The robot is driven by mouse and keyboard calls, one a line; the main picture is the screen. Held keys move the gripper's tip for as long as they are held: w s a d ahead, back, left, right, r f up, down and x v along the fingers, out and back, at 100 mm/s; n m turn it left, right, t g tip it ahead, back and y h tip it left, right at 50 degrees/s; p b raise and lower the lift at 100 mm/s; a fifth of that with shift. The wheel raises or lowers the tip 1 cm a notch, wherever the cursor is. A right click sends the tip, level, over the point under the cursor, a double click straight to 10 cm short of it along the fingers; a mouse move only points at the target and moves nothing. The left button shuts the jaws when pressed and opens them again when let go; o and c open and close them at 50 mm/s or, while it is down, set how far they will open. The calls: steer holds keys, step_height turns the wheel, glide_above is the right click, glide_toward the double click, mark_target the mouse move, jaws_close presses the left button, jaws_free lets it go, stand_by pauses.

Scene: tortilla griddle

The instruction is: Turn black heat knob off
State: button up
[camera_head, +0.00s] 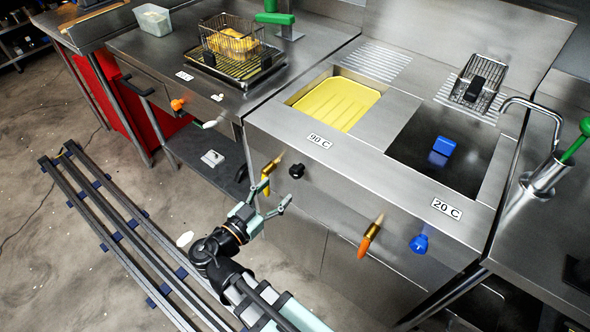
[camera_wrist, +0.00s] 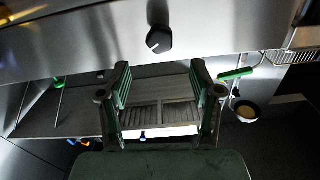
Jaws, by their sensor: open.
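The black heat knob (camera_head: 297,171) sits on the steel front panel below the 90 C label (camera_head: 319,141). It also shows in the wrist view (camera_wrist: 159,39), above the fingers, with a small white mark toward its lower left. My gripper (camera_head: 269,198) is open and empty, in front of the panel, a little below and left of the knob. In the wrist view its two green-grey fingers (camera_wrist: 160,80) stand apart, with a gap between them and the knob. I see no contact.
Orange-handled taps (camera_head: 370,238) and (camera_head: 267,176) stick out of the panel on either side of the knob. A blue knob (camera_head: 419,244) is farther right. Above are a yellow basin (camera_head: 340,100) and a dark basin (camera_head: 470,165) with a blue block (camera_head: 443,146).

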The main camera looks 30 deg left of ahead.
mark_target(293, 174)
steer(key=w, duration=0.3)
steer(key=w+p, duration=0.1)
steer(key=w, duration=0.4)
steer(key=shift+w+d, duration=0.3)
steer(key=shift+w, duration=0.1)
steer(key=c, duration=1.2)
